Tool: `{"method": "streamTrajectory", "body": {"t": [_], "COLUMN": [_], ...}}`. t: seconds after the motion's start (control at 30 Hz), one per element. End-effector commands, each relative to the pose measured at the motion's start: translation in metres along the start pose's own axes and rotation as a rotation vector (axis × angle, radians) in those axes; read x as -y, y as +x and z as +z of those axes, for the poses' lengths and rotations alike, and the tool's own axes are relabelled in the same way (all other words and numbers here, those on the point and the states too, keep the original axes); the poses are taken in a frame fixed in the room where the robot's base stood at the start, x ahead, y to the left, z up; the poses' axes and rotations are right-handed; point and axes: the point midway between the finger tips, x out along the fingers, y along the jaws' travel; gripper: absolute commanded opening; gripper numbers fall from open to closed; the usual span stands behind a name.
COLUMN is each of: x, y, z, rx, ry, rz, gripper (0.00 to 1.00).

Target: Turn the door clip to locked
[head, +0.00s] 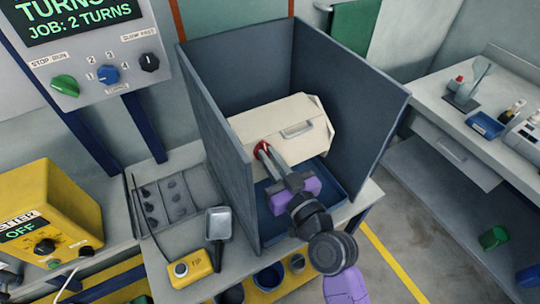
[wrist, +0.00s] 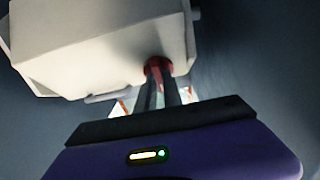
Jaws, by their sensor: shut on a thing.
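The door clip (head: 261,146) is a small red part at the left end of the pale many-sided barrel (head: 275,125). My gripper (head: 264,152) reaches in from the front and its long fingers are shut on the clip. In the wrist view the red clip (wrist: 158,64) shows around the fingertips of my gripper (wrist: 158,76), against the barrel (wrist: 110,45). The fingers hide much of the clip, and I cannot tell which way it is turned. The barrel's small door with a handle (head: 298,130) faces the front and looks closed.
Dark grey walls (head: 215,120) enclose the barrel on the left, back and right, with a blue tray (head: 337,185) below. A yellow pendant (head: 195,268) and a grey rack (head: 175,195) lie on the bench at left. A control panel (head: 95,60) stands at upper left.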

Motion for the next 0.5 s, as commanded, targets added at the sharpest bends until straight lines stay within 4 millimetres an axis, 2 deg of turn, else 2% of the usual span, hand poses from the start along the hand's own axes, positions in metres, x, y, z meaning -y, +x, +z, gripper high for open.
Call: {"method": "streamTrajectory", "body": {"t": [0.03, 0.07, 0.17, 0.5], "x": [-0.0008, -0.0008, -0.0007, -0.0005], "y": [-0.0002, -0.0002, -0.0002, -0.0020], "z": [-0.0001, -0.0001, -0.0002, 0.0004], "rx": [-0.001, -0.001, -0.001, 0.000], "ry": [0.002, 0.002, 0.002, 0.000], "rz": [0.001, 0.001, 0.001, 0.000], "gripper": [0.00, 0.15, 0.33, 0.33]}}
